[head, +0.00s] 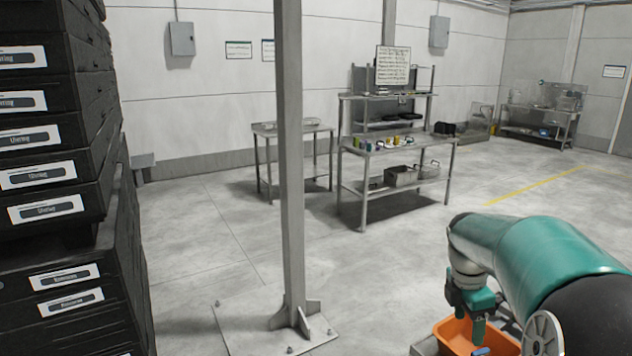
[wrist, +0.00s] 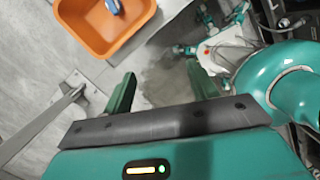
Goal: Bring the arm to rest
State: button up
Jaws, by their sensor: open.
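My teal arm reaches in from the lower right of the head view. My gripper (head: 470,322) points down there, over or close to an orange tray (head: 447,333); the exact gap is hard to judge. In the wrist view my gripper (wrist: 160,84) shows two green fingers spread apart with nothing between them. The orange tray (wrist: 88,22) lies to the upper left of the fingers in that view, apart from them. A blue and grey object (wrist: 113,8) lies inside the tray.
A grey steel post (head: 290,160) stands on a bolted floor plate. Black stacked crates (head: 50,130) rise at the left. A workbench (head: 400,150) with small items and a smaller table (head: 290,128) stand at the back.

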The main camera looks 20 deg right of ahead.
jog(key=w+a+r+m+t+h, duration=0.1)
jog(key=a+m, duration=0.1)
jog(key=a, duration=0.4)
jog(key=w+a+r+m, duration=0.1)
jog(key=a+r+m, duration=0.1)
jog(key=a, duration=0.5)
jog(key=s+a+r+m+t+y, duration=0.1)
jog(key=s+a+m, duration=0.3)
jog(key=a, duration=0.6)
jog(key=s+a+m+t+y, duration=0.1)
jog(key=s+a+m+t, duration=0.3)
jog(key=a, duration=0.6)
jog(key=m, duration=0.2)
jog(key=shift+s+a+r+m+t+y, duration=0.15)
jog(key=shift+s+r+m+t+y, duration=0.15)
jog(key=shift+s+r+m+y, duration=0.1)
